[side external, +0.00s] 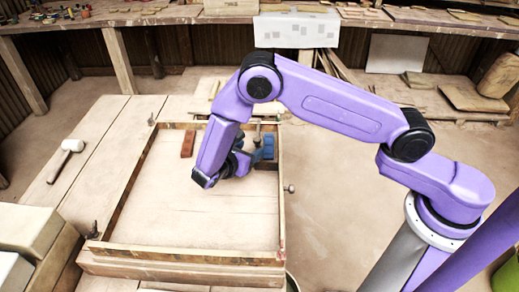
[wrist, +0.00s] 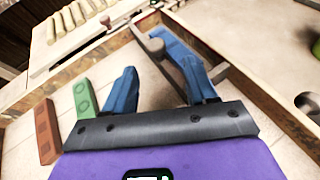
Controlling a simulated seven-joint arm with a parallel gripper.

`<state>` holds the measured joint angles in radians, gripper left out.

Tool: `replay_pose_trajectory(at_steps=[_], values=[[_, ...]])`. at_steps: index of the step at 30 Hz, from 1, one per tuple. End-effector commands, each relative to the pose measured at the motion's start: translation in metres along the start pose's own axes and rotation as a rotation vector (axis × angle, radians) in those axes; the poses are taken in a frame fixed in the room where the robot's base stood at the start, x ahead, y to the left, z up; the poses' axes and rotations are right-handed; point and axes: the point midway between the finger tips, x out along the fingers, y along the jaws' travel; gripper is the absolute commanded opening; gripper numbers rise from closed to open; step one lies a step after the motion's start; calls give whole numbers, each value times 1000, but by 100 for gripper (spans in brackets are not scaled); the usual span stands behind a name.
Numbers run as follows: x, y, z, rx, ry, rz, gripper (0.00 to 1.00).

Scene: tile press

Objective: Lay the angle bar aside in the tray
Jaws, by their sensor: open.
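My gripper (side external: 257,147) is low over the back right part of the wooden frame (side external: 185,251). Its blue fingers stand wide apart in the wrist view (wrist: 144,60), with nothing clamped between them. A grey-brown bar with a rounded end (wrist: 172,62) shows between the fingers, close beside the right one; I cannot tell whether it touches, or whether it is the angle bar. A red-brown tile (side external: 188,143) lies inside the frame at the back; it also shows in the wrist view (wrist: 46,130). A green tile (wrist: 85,98) lies beside it. I cannot clearly make out the tray.
The frame has raised sides and upright screws or knobs, one (side external: 93,230) at the front left and one (side external: 289,188) on the right. A mallet (side external: 66,158) lies on the table to the left. Pale blocks (side external: 30,235) stand at the front left. The frame's middle is clear.

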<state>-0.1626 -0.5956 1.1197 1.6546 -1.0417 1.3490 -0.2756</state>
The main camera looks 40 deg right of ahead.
Motion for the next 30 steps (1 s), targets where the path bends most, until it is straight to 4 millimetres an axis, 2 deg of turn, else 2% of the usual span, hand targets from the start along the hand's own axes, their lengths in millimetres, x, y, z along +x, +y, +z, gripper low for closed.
replay_pose_trajectory(at_steps=[10,19,24,30], values=[[43,0,-2,0,-1,-4,57],[49,1,-2,0,0,0,57],[49,1,-2,0,0,-1,1],[49,1,-3,2,3,0,0]])
